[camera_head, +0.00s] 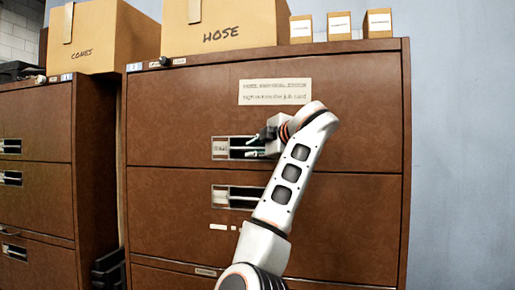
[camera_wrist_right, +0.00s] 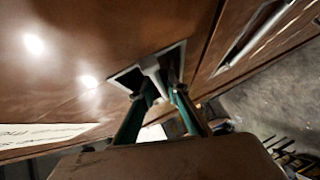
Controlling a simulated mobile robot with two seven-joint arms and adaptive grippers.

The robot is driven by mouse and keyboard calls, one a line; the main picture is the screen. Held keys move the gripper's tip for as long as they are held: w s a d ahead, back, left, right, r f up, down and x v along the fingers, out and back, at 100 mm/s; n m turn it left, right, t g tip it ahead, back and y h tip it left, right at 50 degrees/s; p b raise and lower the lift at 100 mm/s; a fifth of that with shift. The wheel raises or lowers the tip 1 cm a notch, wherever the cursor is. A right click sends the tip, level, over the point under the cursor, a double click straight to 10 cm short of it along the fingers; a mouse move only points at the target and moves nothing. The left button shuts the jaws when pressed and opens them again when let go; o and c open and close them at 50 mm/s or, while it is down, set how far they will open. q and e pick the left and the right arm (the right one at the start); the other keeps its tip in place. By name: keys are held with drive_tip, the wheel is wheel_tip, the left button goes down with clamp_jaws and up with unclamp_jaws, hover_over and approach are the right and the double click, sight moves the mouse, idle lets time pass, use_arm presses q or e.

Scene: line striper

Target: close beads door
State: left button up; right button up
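No door or drawer with a readable beads label shows. A brown cabinet (camera_head: 170,110) fills the middle of the head view. Its upper front has a recessed metal handle (camera_head: 222,148), also seen in the right wrist view (camera_wrist_right: 124,79). My right gripper (camera_head: 249,147) is at this handle. In the right wrist view the two dark green fingers (camera_wrist_right: 163,90) are apart, at the recess, with a grey bar between their tips. I cannot tell whether they touch it. The upper front looks about flush in the head view. My left gripper is out of view.
A lower front with its own handle (camera_head: 228,196) is below. Another brown cabinet (camera_head: 40,120) stands at the left. Boxes marked HOSE (camera_head: 221,37) and CONES (camera_head: 82,55) and 3 small boxes stand on top. A blue-grey wall (camera_head: 460,130) is at the right.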

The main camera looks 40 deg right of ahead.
drive_tip(key=v, duration=1.2)
idle(0.5)
